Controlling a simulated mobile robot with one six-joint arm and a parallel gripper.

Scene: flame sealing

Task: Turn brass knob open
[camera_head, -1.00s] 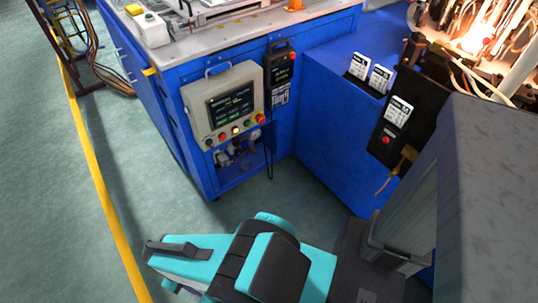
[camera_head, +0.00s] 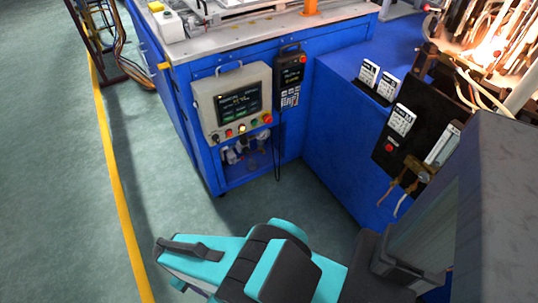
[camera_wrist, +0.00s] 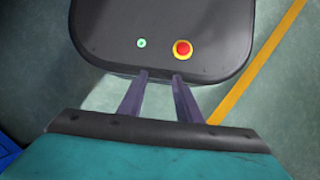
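A brass-coloured fitting (camera_head: 409,178) sits low on the black panel (camera_head: 385,157) at the right in the head view, with a thin hose hanging below it. It is small, and I cannot tell which part is the knob or how it is turned. My teal and black arm lies low in the head view, well apart from the fitting. In the wrist view my gripper (camera_wrist: 160,74) has its two fingers apart with nothing between them. The fitting does not show in the wrist view.
A blue cabinet (camera_head: 340,150) carries the panel, a red button (camera_head: 389,148) and white cards (camera_head: 402,119). A control box (camera_head: 236,101) hangs on the blue bench. Bright, glowing machinery (camera_head: 490,45) stands at the top right. Green floor (camera_head: 60,200) is clear at the left.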

